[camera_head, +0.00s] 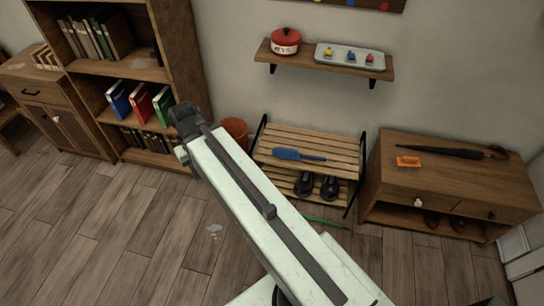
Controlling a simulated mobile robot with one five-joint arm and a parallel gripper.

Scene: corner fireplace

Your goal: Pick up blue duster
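The blue duster (288,154) lies flat on the top slats of the wooden shoe rack (330,146), with its fluffy blue end to the left and its thin handle to the right. My gripper (184,120) is at the far end of my pale arm, left of the rack and apart from the duster. It looks dark and small here, and its fingers cannot be made out. My arm crosses the floor in front of the rack.
Black shoes (329,187) stand on the rack's lower shelf. A terracotta pot (236,128) is left of the rack. A cabinet (440,185) at right bears an orange object (408,162) and an umbrella (440,149). A wall shelf (300,62) hangs above; a bookcase (185,60) stands left.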

